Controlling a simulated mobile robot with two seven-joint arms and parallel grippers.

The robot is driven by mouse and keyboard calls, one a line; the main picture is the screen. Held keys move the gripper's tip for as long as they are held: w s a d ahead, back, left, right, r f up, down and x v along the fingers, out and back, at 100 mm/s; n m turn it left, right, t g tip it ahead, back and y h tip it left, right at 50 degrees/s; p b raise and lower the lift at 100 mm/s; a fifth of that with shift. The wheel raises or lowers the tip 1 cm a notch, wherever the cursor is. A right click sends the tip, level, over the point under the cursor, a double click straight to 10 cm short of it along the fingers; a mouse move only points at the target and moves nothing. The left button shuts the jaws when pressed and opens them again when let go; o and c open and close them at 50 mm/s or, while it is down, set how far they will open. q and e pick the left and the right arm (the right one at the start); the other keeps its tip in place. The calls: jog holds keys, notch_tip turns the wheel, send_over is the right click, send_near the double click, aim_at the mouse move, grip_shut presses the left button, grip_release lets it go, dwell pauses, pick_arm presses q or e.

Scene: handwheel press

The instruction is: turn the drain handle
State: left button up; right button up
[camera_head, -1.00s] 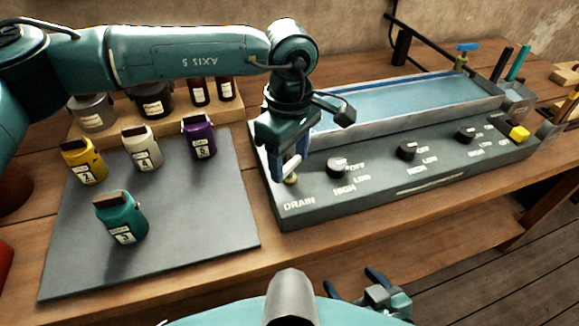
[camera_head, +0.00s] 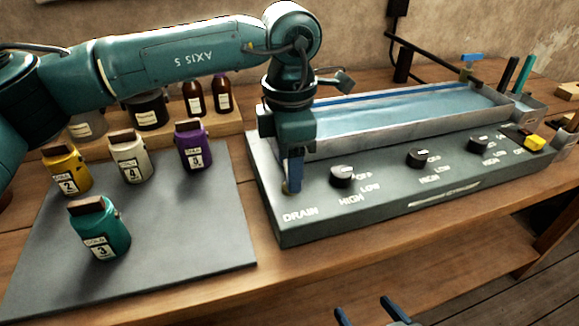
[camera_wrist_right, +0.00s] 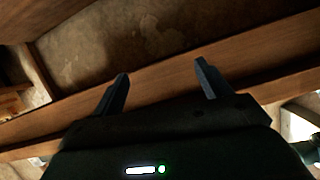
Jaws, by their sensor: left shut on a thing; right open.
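The drain handle sits at the left end of the grey control panel (camera_head: 400,195), above the word DRAIN. My right gripper (camera_head: 372,310) is open and empty at the bottom edge of the head view, in front of the table. Its two spread fingers also show in the right wrist view (camera_wrist_right: 162,74), with nothing between them.
Black knobs (camera_head: 345,176) and a yellow button (camera_head: 535,143) line the panel right of the handle. A long water-filled tray (camera_head: 400,140) lies behind. Labelled bottles, including a teal one (camera_head: 100,228), stand on a dark mat (camera_head: 190,255) to the left.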

pick_arm(q)
jog(key=shift+n, duration=0.7)
pick_arm(e)
jog(key=shift+s+d+r+t, duration=0.1)
jog(key=shift+d+r+t, duration=0.05)
jog(key=shift+r+t, duration=0.15)
pick_arm(q)
jog(key=o, duration=1)
pick_arm(e)
jog(key=shift+s+f, duration=0.1)
jog(key=shift+f, duration=0.1)
pick_arm(q)
jog(key=shift+r, duration=6.6)
pick_arm(e)
jog(key=shift+w+a, duration=0.2)
